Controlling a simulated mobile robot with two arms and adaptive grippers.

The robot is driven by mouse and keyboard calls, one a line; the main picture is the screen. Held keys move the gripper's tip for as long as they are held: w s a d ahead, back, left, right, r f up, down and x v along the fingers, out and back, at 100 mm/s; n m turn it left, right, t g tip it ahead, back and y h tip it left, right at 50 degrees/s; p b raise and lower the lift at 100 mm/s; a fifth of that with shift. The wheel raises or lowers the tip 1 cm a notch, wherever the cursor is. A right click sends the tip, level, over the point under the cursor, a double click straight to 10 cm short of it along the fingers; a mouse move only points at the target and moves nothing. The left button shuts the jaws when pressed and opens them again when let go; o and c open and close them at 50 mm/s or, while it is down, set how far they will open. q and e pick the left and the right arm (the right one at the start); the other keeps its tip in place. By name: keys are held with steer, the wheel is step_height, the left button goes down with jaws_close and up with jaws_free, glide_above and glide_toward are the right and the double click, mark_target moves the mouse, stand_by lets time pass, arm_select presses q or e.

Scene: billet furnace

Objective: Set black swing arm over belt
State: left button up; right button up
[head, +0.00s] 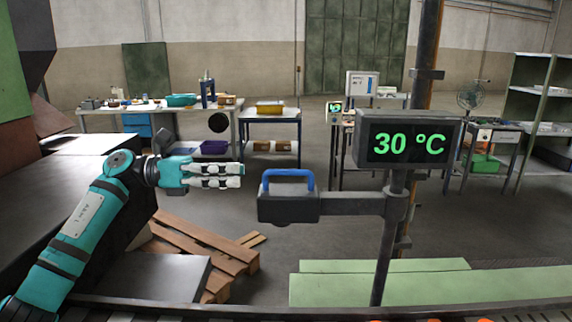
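The black swing arm (352,204) reaches left from a dark upright post (383,258). Its left end is a dark block (289,208) with a blue handle (289,175) on top. My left gripper (241,176) points right, left of the handle and apart from it. Its two pale fingers lie parallel with a narrow gap between them, open and empty. The belt (250,309) runs along the bottom edge, mostly cut off by the frame, with bits of orange on it. The swing arm's end appears beyond the belt. My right gripper is not in view.
A display (408,143) reading 30 °C is fixed on the post above the swing arm. Wooden boards (205,245) lie on the floor below the gripper. Green panels (400,285) lie behind the belt at right. Workbenches and a shelf (530,110) stand far back.

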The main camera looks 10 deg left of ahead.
mark_target(286, 172)
arm_select(q)
steer(key=d+p, duration=0.1)
steer(key=d, duration=0.2)
steer(key=w+d+p, duration=0.1)
steer(key=d, duration=0.2)
steer(key=w+d+p, duration=0.1)
steer(key=d, duration=0.2)
steer(key=shift+w+d+p, duration=0.15)
steer(key=shift+d+p, duration=0.15)
steer(key=shift+w+d, duration=0.15)
steer(key=shift+d, duration=0.3)
steer(key=shift+f, duration=0.15)
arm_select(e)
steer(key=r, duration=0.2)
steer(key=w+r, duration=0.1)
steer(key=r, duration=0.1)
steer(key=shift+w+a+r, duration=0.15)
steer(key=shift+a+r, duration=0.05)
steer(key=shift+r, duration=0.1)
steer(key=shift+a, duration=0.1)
arm_select(q)
steer(key=shift+c, duration=0.6)
jaws_close()
